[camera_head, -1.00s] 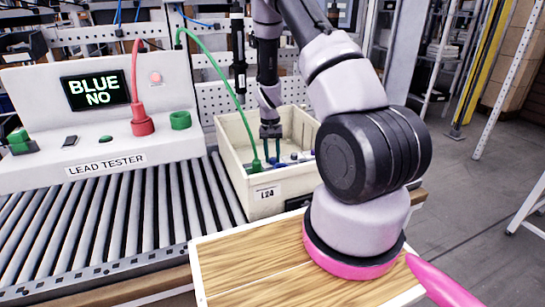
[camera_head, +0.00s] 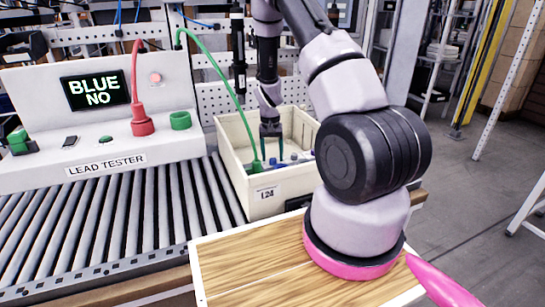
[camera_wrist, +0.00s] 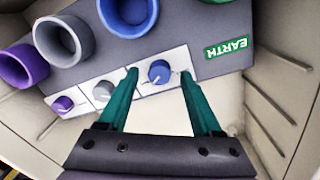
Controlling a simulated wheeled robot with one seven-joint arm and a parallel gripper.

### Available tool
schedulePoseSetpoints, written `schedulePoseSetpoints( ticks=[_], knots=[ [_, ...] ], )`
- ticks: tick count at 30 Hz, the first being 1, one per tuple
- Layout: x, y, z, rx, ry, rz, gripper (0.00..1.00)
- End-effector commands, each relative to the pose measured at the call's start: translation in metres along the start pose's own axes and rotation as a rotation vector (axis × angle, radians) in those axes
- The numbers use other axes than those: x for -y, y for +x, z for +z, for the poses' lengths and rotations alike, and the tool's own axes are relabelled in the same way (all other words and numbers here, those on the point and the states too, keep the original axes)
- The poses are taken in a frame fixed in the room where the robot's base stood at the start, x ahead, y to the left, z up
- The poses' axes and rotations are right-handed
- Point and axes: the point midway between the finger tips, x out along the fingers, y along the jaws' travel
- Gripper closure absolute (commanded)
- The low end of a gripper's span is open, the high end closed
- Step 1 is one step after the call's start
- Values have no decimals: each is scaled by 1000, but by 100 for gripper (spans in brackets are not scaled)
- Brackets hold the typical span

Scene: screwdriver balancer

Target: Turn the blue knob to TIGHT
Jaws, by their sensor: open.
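The blue knob (camera_wrist: 159,72) shows in the wrist view on a white strip of a grey panel, with a pale pointer line on its face. Any lettering beside it is too small to read, so I cannot tell its setting. My gripper (camera_wrist: 160,77) is open, with one green finger on each side of the knob. I see gaps at both sides; the height of the tips over the knob is unclear. In the head view my gripper (camera_head: 271,142) points down into the cream crate (camera_head: 263,196).
A grey knob (camera_wrist: 103,91) and a purple knob (camera_wrist: 62,104) sit beside it. Blue (camera_wrist: 128,14), grey (camera_wrist: 58,41) and purple (camera_wrist: 22,65) sockets stand behind. A green lead (camera_head: 222,78) runs into the crate. The lead tester (camera_head: 50,128) reads "BLUE NO".

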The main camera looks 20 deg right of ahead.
Motion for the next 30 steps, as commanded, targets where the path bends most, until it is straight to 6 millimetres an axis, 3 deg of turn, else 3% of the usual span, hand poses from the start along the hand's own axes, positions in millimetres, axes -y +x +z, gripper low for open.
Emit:
schedulePoseSetpoints(
  ticks=[9,15,21,30],
  knots=[
    [1,-62,-1,-6,-1,-2,34],
    [1,-92,-1,-4,-2,-2,34],
    [0,-102,0,-2,0,-1,34],
    [0,-102,0,-2,0,-1,34]
  ],
)
